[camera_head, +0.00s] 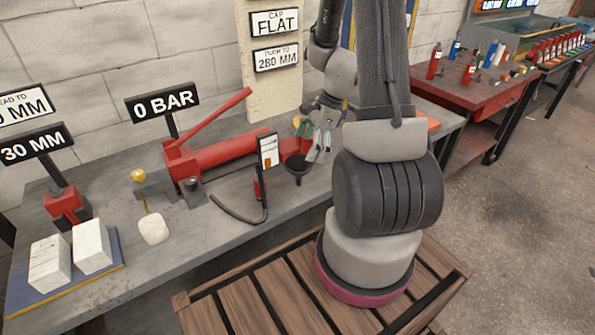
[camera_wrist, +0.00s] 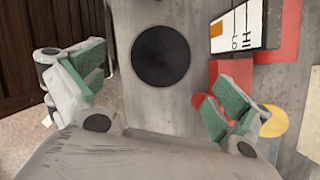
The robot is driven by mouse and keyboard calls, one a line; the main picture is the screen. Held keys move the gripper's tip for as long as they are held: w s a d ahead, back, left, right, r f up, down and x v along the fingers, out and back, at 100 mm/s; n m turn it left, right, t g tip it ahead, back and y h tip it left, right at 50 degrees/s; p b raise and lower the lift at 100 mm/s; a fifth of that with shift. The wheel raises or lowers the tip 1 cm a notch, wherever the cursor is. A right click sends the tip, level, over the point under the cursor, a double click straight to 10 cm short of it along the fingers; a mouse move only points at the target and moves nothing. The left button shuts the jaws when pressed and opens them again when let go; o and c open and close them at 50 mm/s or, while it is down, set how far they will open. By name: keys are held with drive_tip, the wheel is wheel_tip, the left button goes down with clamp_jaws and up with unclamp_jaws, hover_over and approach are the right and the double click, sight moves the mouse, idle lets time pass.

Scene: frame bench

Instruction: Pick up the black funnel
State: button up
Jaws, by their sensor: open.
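The black funnel (camera_head: 298,166) stands upright on the grey bench, near its front edge, to the right of a small white gauge card. In the wrist view the funnel (camera_wrist: 160,56) shows from above as a round black mouth, ahead of my fingers and between their lines. My gripper (camera_head: 318,142) is open and empty, above and close to the funnel. In the wrist view my gripper (camera_wrist: 152,100) has its green-padded fingers spread wide, with the funnel apart from both. The funnel's lower part is hidden in the wrist view.
The gauge card (camera_head: 268,150), which also shows in the wrist view (camera_wrist: 237,30), stands close to the funnel. The red cylinder (camera_head: 225,158) lies behind, with a black hose (camera_head: 235,213) in front. A wooden slatted platform (camera_head: 255,300) is below the bench front.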

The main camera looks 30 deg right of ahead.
sight(299, 163)
drive_tip(key=x, duration=0.6)
drive_tip(key=shift+w+a+f, duration=0.15)
drive_tip(key=shift+a+f, duration=0.15)
drive_tip(key=shift+c, duration=0.4)
drive_tip(key=c, duration=1)
